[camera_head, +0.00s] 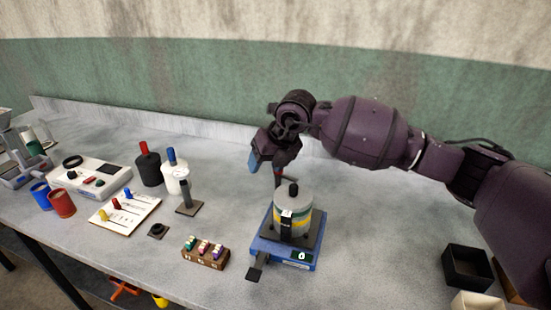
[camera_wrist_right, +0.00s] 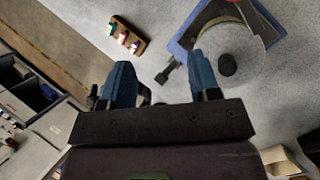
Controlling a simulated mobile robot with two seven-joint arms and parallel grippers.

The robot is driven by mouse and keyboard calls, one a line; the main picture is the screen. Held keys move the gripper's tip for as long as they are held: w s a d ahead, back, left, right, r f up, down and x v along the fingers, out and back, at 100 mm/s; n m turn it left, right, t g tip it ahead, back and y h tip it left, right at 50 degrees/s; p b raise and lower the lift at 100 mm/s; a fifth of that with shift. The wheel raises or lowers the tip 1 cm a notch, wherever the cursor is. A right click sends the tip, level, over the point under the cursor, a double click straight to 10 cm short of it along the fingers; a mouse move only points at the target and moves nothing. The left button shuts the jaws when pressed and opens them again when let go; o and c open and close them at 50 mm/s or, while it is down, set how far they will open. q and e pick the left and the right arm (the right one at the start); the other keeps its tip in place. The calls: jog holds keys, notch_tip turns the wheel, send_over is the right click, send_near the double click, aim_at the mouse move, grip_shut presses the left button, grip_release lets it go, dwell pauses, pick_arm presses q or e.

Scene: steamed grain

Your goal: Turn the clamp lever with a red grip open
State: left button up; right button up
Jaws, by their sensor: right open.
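A small device with a blue base (camera_head: 311,258) stands on the grey bench, with a grey-and-yellow banded pot (camera_head: 305,212) on it. The pot has a black knob on top, also seen in the wrist view (camera_wrist_right: 227,65). In the wrist view my right gripper (camera_wrist_right: 162,80) is empty between the fingers. I cannot make out the red grip there. My left gripper is not in view.
A wooden block with coloured vials (camera_head: 205,252) sits left of the device. A stand (camera_head: 187,204), black bottle (camera_head: 149,167), white bottle (camera_head: 173,178) and peg board (camera_head: 126,213) lie further left. A black open box (camera_head: 467,268) is at right.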

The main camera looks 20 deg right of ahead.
jog(key=w+d+r+m+h, duration=0.1)
jog(key=w+d+r+h, duration=0.25)
jog(key=d, duration=0.25)
jog(key=shift+t, duration=0.5)
jog(key=x, duration=0.7)
jog(key=p+x, duration=0.1)
jog(key=x, duration=0.3)
jog(key=shift+a, duration=0.35)
jog(key=c, duration=0.9)
